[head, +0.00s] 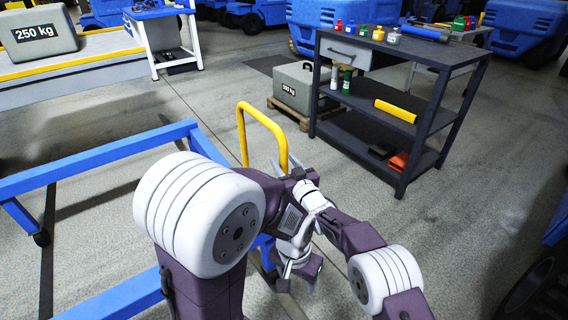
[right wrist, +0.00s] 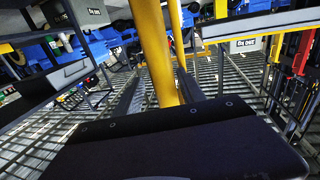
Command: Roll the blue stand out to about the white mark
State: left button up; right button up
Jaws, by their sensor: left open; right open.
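The blue stand (head: 100,157) is a low blue tube frame on casters at the left of the head view, with a yellow hoop handle (head: 262,113) rising at its right end. My right gripper (head: 278,167) is at the handle's lower part. In the right wrist view the yellow handle bar (right wrist: 158,60) passes between my right gripper's spread fingers (right wrist: 160,95); I cannot tell whether either finger touches it. My left gripper (head: 298,280) is open and empty, lower, beside the frame's right end. My arms hide part of the stand. I cannot make out the white mark.
A dark shelf cart (head: 376,117) with bottles stands at the back right. A grey weight (head: 298,86) sits on a pallet beside it. A yellow-edged platform (head: 75,70) carries a 250 kg weight (head: 45,38). The floor at right (head: 480,210) is mostly clear.

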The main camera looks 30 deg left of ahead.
aim_at(287, 166)
jog(key=shift+s+d+p, duration=0.35)
jog(key=shift+d, duration=0.05)
jog(key=p+v, duration=0.1)
jog(key=v, duration=0.2)
jog(key=shift+s+d+p, duration=0.1)
jog(key=shift+d+p, duration=0.05)
jog(key=shift+p, duration=0.15)
jog(key=b+v, duration=0.1)
jog(key=v, duration=0.1)
jog(key=shift+s+d+f, duration=0.1)
jog(key=shift+d, duration=0.2)
pick_arm(q)
notch_tip(287, 166, down, 3)
jog(key=b, duration=0.4)
jog(key=shift+r, duration=0.2)
pick_arm(e)
jog(key=shift+v, duration=1.05)
pick_arm(q)
jog(key=shift+c, duration=0.3)
